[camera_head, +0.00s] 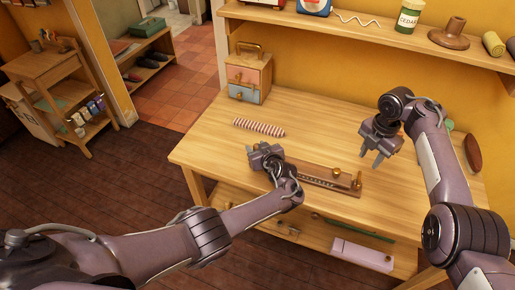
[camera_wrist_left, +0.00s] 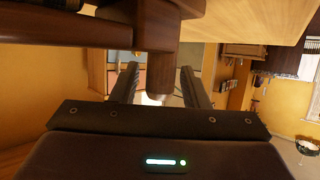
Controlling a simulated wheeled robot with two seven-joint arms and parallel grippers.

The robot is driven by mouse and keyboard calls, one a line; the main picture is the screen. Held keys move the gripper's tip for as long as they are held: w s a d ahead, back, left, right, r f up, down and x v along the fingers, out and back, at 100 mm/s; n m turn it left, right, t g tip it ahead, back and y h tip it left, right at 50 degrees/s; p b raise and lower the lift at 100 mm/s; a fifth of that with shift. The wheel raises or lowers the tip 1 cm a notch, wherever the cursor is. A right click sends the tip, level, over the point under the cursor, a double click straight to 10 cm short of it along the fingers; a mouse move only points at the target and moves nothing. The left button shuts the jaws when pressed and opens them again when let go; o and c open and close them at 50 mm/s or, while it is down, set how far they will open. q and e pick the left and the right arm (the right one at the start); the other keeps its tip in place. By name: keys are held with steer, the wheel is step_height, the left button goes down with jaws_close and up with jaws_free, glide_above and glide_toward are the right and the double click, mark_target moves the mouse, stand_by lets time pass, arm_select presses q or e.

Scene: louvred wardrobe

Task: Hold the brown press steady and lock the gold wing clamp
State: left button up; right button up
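The brown press (camera_head: 318,179) lies on the wooden table, a long dark bar with a row of small marks or holes. Gold fittings (camera_head: 356,182) stand at its right end; the wing clamp's position is too small to read. My left gripper (camera_head: 264,152) is at the press's left end, which it partly hides. In the left wrist view, a dark brown wooden part (camera_wrist_left: 161,65) reaches down between its two fingers, with gaps on both sides. My right gripper (camera_head: 370,161) is open and empty, above the table behind the press's right end.
A striped roll (camera_head: 259,127) lies behind my left gripper. A small drawer box (camera_head: 249,77) stands at the table's back left. A brown oval object (camera_head: 473,152) lies at the right. A shelf (camera_head: 390,33) with several items runs above the table.

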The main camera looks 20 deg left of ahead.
mark_target(360, 177)
arm_select(q)
jaws_close()
arm_select(e)
steer(key=o, duration=0.8)
steer(key=shift+o, duration=1.2)
steer(key=shift+r+m, duration=0.1)
steer(key=shift+m, duration=0.2)
steer(key=d+m+y, duration=0.4)
steer(key=d+m, duration=0.1)
steer(key=m, duration=0.5)
steer(key=x, duration=1)
steer(key=shift+a+f, duration=0.25)
steer(key=shift+a, duration=0.25)
steer(key=c, duration=1)
